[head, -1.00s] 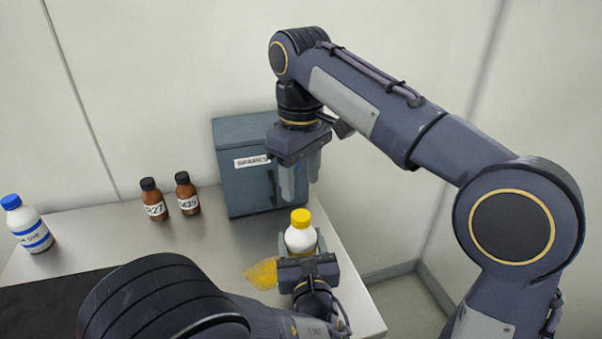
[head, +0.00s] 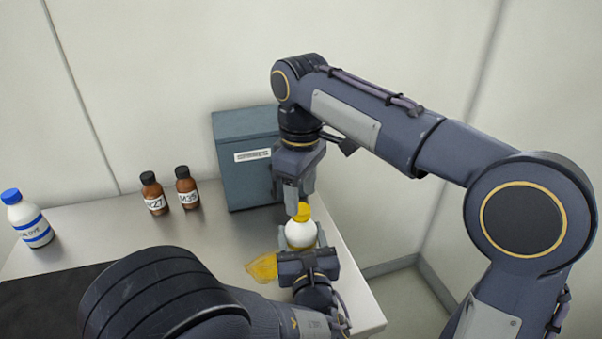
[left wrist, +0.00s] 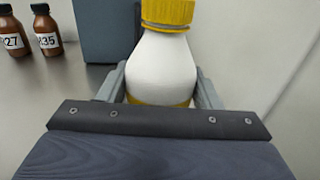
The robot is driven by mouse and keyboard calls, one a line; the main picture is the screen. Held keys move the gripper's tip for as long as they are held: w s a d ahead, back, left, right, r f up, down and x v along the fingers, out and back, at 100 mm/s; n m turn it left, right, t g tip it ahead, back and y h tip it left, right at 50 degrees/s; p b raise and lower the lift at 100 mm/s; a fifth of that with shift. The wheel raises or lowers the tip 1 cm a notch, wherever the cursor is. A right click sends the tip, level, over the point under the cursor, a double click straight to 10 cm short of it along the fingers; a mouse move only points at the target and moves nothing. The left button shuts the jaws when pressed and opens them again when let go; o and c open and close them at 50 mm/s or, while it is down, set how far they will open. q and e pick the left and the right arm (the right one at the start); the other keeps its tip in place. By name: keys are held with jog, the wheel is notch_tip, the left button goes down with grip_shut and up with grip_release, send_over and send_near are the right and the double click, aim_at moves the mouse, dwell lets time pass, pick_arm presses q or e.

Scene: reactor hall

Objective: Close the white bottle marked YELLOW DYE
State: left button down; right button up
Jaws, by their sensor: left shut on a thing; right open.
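The white bottle with a yellow cap stands near the right end of the table; its white body shows in the head view (head: 300,235) and the left wrist view (left wrist: 163,70). The yellow cap (head: 303,213) is on its neck, also in the left wrist view (left wrist: 167,12); I cannot tell how tight it is. No lettering on this bottle is readable. My left gripper (head: 301,247) is shut on the bottle's body from the near side. My right gripper (head: 297,203) is open, pointing down, with its fingers at the cap and partly hiding it; contact is unclear.
A yellow puddle (head: 262,267) lies left of the bottle. A grey box (head: 240,185) stands behind, with two brown bottles (head: 154,194) (head: 187,188) to its left. A blue-capped white bottle (head: 30,222) stands far left. The table (head: 110,235) is clear between them.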

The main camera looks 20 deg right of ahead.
jog(key=shift+f, duration=1.4)
jog(key=shift+c, duration=0.2)
jog(key=c, duration=1)
jog(key=o, duration=1.2)
notch_tip(320, 180, up, 12)
pick_arm(q)
jog(key=shift+c, duration=1.8)
grip_release()
